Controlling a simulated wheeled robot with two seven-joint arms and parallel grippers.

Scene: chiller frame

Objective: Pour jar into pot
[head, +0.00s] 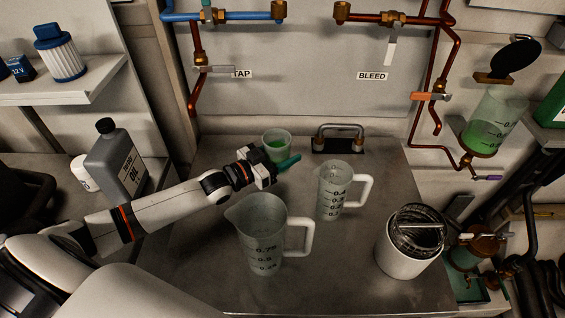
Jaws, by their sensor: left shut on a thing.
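A small clear cup (277,143) with green liquid is at the back of the metal worktop, and it looks upright. My left gripper (284,163) is at its near side, shut on it; the gripper covers the cup's lower part, so I cannot tell if it touches the worktop. A large clear measuring jug (262,240) with a handle stands upright in front of the gripper and looks empty. A smaller measuring jug (331,193) stands to its right, also seemingly empty. I cannot tell which vessel is the jar or the pot. My right gripper is not in view.
A white canister (402,258) with a clear lid stands at the worktop's right. A metal loop handle (340,132) is at the back edge. A grey bottle (115,160) stands left. Copper pipes (432,70) run above. The worktop (330,270) is clear in front.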

